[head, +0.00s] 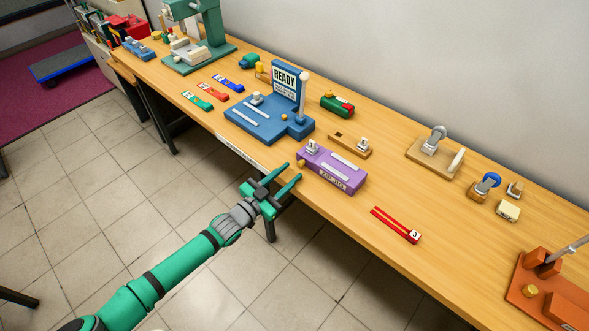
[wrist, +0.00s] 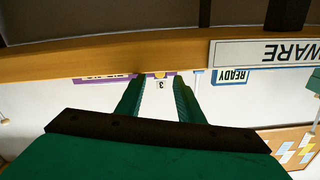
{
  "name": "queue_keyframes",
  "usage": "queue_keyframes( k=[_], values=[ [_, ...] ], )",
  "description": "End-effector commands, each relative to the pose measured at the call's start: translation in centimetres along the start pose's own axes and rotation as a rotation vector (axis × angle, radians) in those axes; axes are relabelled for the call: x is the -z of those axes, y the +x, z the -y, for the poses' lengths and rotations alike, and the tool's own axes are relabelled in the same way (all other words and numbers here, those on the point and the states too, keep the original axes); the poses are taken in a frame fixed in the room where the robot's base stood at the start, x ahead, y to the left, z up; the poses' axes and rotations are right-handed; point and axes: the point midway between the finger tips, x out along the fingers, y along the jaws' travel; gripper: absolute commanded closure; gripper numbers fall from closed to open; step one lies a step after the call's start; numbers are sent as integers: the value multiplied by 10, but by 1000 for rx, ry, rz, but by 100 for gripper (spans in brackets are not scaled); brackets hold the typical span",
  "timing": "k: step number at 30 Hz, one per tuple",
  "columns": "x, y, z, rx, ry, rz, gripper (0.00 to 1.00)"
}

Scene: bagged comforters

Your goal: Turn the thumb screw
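A purple block fixture (head: 331,168) sits at the table's front edge, with pale strips and a grey part marked 3 on top. A small brass knob (head: 301,163), which looks like the thumb screw, is at its left end. My gripper (head: 293,171) is open and empty in front of that end, its fingers pointing at the fixture. In the upside-down wrist view, the brass knob (wrist: 159,75) shows between the two fingertips (wrist: 157,82), apart from both, beside the 3 label (wrist: 160,86). Part of the purple fixture (wrist: 100,80) shows there too.
A blue fixture (head: 256,119) with a READY sign (head: 286,80) stands left of the purple one. A wooden block (head: 350,146) is behind, and a red forked tool (head: 394,225) lies to the right. The table's front edge (wrist: 120,55) runs close by the gripper.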

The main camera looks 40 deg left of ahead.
Motion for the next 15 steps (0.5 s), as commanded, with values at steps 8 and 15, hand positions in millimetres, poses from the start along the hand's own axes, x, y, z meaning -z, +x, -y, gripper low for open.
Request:
queue_keyframes(
  k=[8, 15],
  values=[
    [0, -51, 1, 2, -1, 1, 66],
    [0, -70, 0, 1, -1, 0, 66]
  ],
)
